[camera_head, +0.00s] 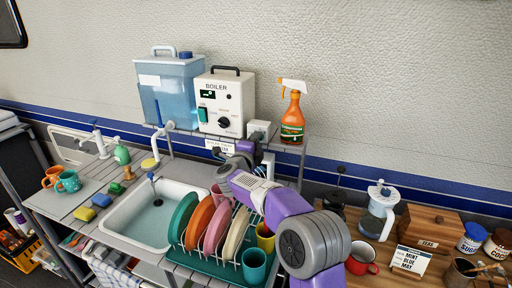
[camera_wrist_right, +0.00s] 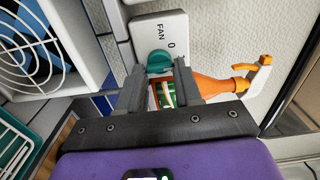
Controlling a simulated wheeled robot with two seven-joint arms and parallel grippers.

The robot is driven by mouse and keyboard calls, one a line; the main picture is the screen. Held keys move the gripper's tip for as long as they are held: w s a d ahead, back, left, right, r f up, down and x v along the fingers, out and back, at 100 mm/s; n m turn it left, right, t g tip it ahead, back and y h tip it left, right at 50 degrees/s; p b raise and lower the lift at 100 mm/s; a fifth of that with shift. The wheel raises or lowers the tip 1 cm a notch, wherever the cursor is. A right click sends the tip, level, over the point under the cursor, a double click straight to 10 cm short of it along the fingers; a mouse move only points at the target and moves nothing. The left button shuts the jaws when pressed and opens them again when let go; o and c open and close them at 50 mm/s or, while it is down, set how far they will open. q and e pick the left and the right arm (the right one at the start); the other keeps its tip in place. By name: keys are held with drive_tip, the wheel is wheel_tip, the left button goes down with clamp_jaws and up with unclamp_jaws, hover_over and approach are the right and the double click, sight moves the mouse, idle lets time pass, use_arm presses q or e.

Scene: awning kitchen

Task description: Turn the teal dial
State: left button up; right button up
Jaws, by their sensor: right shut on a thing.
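The teal dial (camera_wrist_right: 159,60) sits on a white panel (camera_wrist_right: 165,30) marked "FAN" and "0" in the right wrist view. My right gripper (camera_wrist_right: 160,70) has one finger on each side of the dial and is shut on it. In the head view my right gripper (camera_head: 240,160) is at the small panel below the boiler, and the arm and gripper hide the dial there. The dial's exact pointing is not clear. My left gripper is in neither view.
Above the panel, a shelf holds the boiler (camera_head: 226,103), a blue water tank (camera_head: 172,95) and an orange spray bottle (camera_head: 293,120). Below the arm is a rack of plates (camera_head: 215,228) beside the sink (camera_head: 150,215). A white fan (camera_wrist_right: 45,45) is close by.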

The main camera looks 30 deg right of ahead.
idle(0.4)
drive_tip(key=o, duration=1)
drive_tip(key=shift+o, duration=0.2)
drive_tip(key=shift+s+a, duration=0.1)
drive_tip(key=v, duration=0.7)
drive_tip(key=shift+s+a, duration=0.1)
